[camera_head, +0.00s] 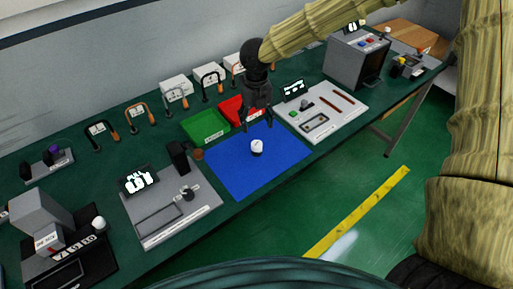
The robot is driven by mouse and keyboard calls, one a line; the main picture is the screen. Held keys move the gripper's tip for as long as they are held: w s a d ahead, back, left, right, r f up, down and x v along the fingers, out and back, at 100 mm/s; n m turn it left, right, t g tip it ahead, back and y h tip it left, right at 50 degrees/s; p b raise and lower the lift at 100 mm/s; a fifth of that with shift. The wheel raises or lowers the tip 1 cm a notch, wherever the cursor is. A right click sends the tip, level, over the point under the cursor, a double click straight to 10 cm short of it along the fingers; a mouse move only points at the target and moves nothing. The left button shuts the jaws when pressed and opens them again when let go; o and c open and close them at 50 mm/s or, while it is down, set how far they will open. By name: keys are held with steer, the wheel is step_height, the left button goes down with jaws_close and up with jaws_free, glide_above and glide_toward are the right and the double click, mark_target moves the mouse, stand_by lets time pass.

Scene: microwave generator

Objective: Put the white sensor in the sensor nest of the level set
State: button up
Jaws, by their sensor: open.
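A small white sensor (257,145) with a dark lower part stands upright on the blue mat (230,180). My gripper (258,128) points down above and just behind it, with its fingers apart and empty. A grey board with a display reading "FULL" (140,180) lies left of the mat and looks like the level set. It carries a dark upright block (178,157), a dark knob-like part (187,193) and a recessed frame (158,219). I cannot tell which part is the sensor nest.
A green bin (205,127) and a red bin (236,109) stand behind the mat. A white board (342,120) with tools and a display lies to the right, before a grey box (357,66). A dark station (70,262) is at the lower left. The mat's front is clear.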

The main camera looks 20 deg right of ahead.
steer(key=p, duration=0.1)
glide_above(257, 143)
steer(key=shift+w+f, duration=0.15)
steer(key=shift+f, duration=1.2)
steer(key=shift+w+f, duration=0.1)
steer(key=shift+f, duration=1.2)
steer(key=shift+s+f+p, duration=0.25)
steer(key=shift+f+p, duration=0.45)
steer(key=shift+f, duration=0.1)
steer(key=shift+f+p, duration=0.65)
steer(key=shift+f, duration=1.35)
steer(key=shift+c, duration=0.3)
steer(key=c, duration=1.2)
steer(key=shift+r, duration=0.2)
